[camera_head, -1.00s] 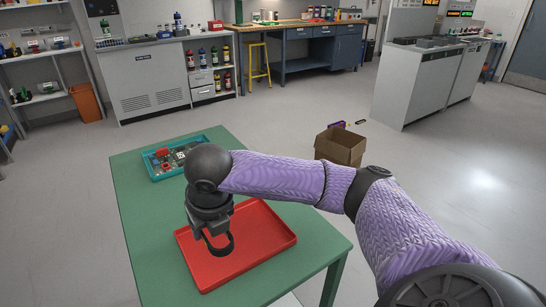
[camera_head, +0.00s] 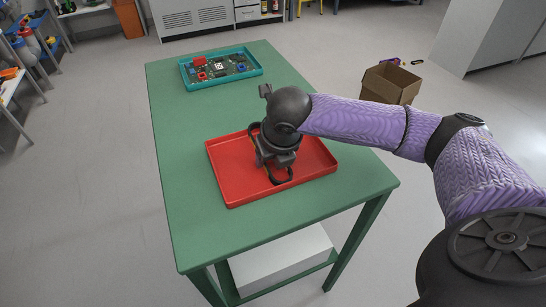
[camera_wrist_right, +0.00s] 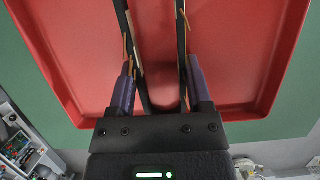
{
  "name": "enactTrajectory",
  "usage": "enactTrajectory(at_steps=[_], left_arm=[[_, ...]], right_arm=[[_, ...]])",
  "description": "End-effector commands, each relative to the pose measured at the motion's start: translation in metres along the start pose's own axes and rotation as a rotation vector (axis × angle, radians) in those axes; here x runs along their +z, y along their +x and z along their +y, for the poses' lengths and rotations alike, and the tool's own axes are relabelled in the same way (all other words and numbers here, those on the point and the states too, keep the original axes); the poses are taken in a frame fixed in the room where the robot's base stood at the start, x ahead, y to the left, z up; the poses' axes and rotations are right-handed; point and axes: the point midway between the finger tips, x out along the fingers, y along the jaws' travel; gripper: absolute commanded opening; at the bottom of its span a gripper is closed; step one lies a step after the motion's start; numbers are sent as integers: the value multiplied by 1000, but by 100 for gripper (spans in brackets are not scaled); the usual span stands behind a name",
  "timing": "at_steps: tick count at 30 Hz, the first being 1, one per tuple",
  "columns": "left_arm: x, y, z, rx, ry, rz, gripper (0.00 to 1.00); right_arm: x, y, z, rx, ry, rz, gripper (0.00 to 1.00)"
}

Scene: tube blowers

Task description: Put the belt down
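The belt (camera_head: 281,181) is a thin black loop at my right gripper (camera_head: 273,165), low over the red tray (camera_head: 231,190). In the right wrist view two black strands of the belt (camera_wrist_right: 143,82) run between the finger pads, one along each finger. The red tray (camera_wrist_right: 60,62) fills most of that view. Whether the belt touches the tray floor is hard to tell. My left gripper is not in view.
The red tray lies on a green table (camera_head: 185,215). A teal tray (camera_head: 190,84) with circuit parts is at the table's back. A cardboard box (camera_head: 391,84) is on the floor to the right. A white block (camera_head: 280,262) is on the lower shelf.

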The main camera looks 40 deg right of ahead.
Motion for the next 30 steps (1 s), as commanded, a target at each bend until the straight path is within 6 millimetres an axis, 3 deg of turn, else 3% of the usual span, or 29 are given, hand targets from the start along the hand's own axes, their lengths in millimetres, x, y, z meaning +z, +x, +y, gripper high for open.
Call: enactTrajectory(at_steps=[1, 3, 5, 12, 18, 30], left_arm=[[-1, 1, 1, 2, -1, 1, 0], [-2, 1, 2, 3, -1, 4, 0], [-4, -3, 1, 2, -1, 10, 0], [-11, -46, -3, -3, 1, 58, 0], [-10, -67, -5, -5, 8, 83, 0], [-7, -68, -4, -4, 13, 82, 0]], right_arm=[[-7, 5, 0, -4, -4, 23, 87], [-7, 5, 0, -4, -4, 25, 99], [-7, -1, 0, -3, -5, 25, 99], [0, -71, 0, -1, -5, 12, 99], [0, -111, 0, -1, -2, 12, 99], [-2, -118, 0, -1, -1, 13, 99]])
